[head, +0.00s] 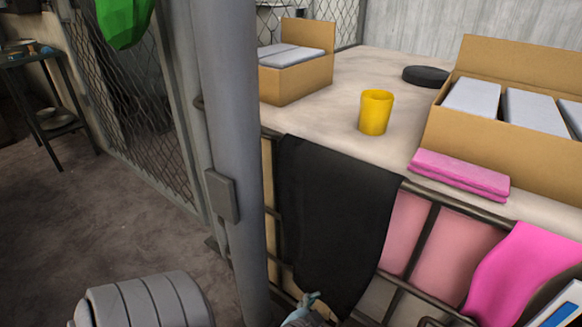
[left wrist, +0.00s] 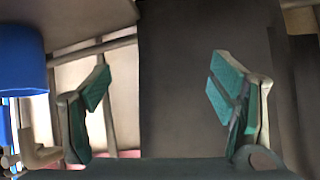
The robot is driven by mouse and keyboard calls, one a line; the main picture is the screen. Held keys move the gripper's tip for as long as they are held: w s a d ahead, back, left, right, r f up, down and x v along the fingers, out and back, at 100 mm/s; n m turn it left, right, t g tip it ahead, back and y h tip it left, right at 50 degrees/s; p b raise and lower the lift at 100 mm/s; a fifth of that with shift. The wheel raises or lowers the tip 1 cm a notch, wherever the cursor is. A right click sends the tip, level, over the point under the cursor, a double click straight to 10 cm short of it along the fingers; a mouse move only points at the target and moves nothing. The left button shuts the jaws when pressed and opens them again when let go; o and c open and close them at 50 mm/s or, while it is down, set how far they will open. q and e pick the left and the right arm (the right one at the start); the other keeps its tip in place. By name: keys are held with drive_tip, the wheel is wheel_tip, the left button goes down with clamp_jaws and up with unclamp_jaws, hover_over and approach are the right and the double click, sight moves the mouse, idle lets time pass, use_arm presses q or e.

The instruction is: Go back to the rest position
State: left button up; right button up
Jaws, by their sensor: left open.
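My left gripper (left wrist: 160,82) is open in the left wrist view, its two green-padded fingers well apart with nothing between them. Behind the gap is a dark surface, likely the black cloth (left wrist: 185,100). In the head view, a small teal tip of my left gripper (head: 308,303) shows at the bottom edge, low in front of the black cloth (head: 335,220); most of it is cut off. My right gripper is in neither view.
The table (head: 345,75) bears a yellow cup (head: 375,112), a dark round object (head: 426,76), pink folded cloths (head: 460,174), a left carton (head: 295,85) and a right carton (head: 490,140). A grey post (head: 232,130) stands left of the table. Floor (head: 60,220) is open at left.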

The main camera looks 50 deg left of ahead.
use_arm(q)
drive_tip(key=s+d+f+g, duration=0.1)
drive_tip(key=s+f+g, duration=0.2)
drive_tip(key=s, duration=0.4)
drive_tip(key=s+d+f+g+h, duration=0.1)
drive_tip(key=s+d+f+g, duration=0.1)
drive_tip(key=s+f+g, duration=0.2)
drive_tip(key=s+f, duration=0.1)
drive_tip(key=s, duration=0.1)
drive_tip(key=shift+s, duration=0.35)
drive_tip(key=shift+f, duration=0.1)
